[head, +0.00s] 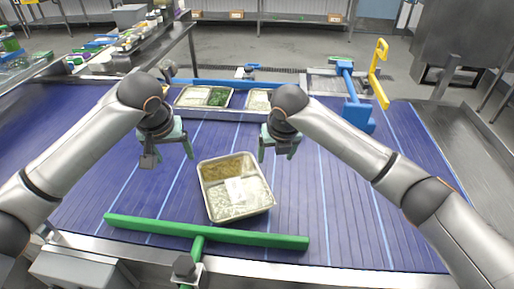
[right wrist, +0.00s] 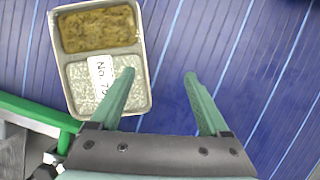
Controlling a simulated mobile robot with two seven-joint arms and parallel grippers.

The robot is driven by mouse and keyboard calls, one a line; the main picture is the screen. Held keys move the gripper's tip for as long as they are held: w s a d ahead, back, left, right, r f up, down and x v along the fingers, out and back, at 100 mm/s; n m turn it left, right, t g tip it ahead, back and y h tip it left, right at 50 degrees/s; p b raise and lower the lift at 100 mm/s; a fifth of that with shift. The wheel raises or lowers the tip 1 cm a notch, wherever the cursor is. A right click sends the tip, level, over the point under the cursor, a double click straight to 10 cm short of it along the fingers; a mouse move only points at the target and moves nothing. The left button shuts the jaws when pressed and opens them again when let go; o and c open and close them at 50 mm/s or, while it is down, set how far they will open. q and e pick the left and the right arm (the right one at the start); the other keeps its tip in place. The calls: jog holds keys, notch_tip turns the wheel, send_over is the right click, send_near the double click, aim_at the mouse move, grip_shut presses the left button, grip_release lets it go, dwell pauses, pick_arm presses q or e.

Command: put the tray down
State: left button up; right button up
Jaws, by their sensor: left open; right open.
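A silver tray (head: 241,210) rests slightly turned on the blue conveyor belt in the head view. It holds a brown food in its far part and white rice in its near part, with a white label on top. The tray also shows at the left in the right wrist view (right wrist: 147,75). My left gripper (head: 170,155) is open and empty, to the left of and beyond the tray. My right gripper (head: 278,153) is open and empty, just beyond and right of the tray. In the right wrist view, one finger of it (right wrist: 160,72) overlaps the tray's right edge in the picture.
A green bar (head: 250,239) lies across the belt just in front of the tray. Other filled trays (head: 205,97) stand at the far belt edge, near a blue bar (head: 225,84). A blue and yellow fixture (head: 358,115) stands at the back right. The belt (head: 335,200) is clear on the right.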

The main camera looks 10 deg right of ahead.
jog(key=shift+v, duration=2.75)
